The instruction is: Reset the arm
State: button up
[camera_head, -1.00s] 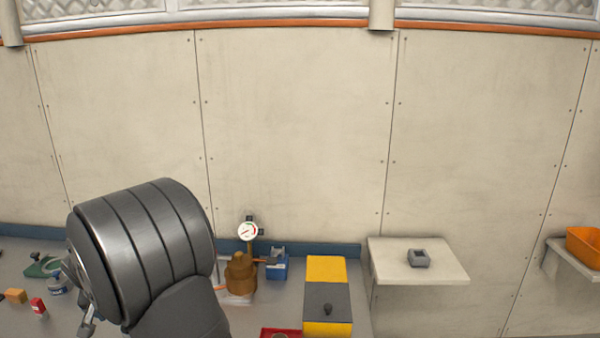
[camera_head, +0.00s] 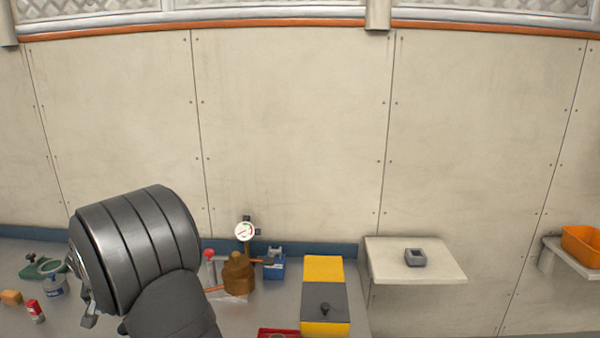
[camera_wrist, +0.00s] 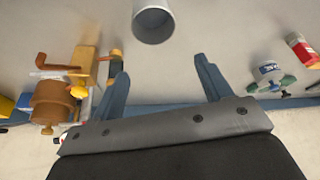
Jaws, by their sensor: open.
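My gripper (camera_wrist: 163,88) shows in the wrist view with its two blue-grey fingers spread apart and nothing between them. A grey cylindrical cup or tube (camera_wrist: 153,22) stands beyond the fingertips, apart from them. A brown pump-like fitting (camera_head: 238,274) with a white dial gauge (camera_head: 245,231) stands to the right of my arm; the fitting also shows at the left of the wrist view (camera_wrist: 52,104).
A yellow and grey box (camera_head: 325,298), a blue item (camera_head: 275,266) and a red tray (camera_head: 278,334) are on the bench. A shelf (camera_head: 440,268) holds a small grey part (camera_head: 415,258). An orange bin (camera_head: 582,246) is far right. A red-and-white can (camera_head: 35,312) is left.

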jog(key=s+d+f, duration=0.3)
jog(key=s+d, duration=0.6)
jog(key=s+d+f, duration=0.2)
jog(key=s+d, duration=0.7)
jog(key=d, duration=0.1)
jog(key=w+a, duration=0.1)
jog(key=w, duration=0.3)
jog(key=w+a, duration=0.2)
jog(key=w, duration=0.2)
jog(key=w+a, duration=0.2)
jog(key=w, duration=0.2)
jog(key=shift+w+a+f, duration=0.15)
jog(key=shift+w+a, duration=0.05)
jog(key=shift+w, duration=0.05)
jog(key=s+d, duration=0.5)
jog(key=s, duration=0.7)
jog(key=w+a+r, duration=0.2)
jog(key=w+a, duration=0.3)
jog(key=a, duration=0.1)
jog(key=shift+r, duration=0.2)
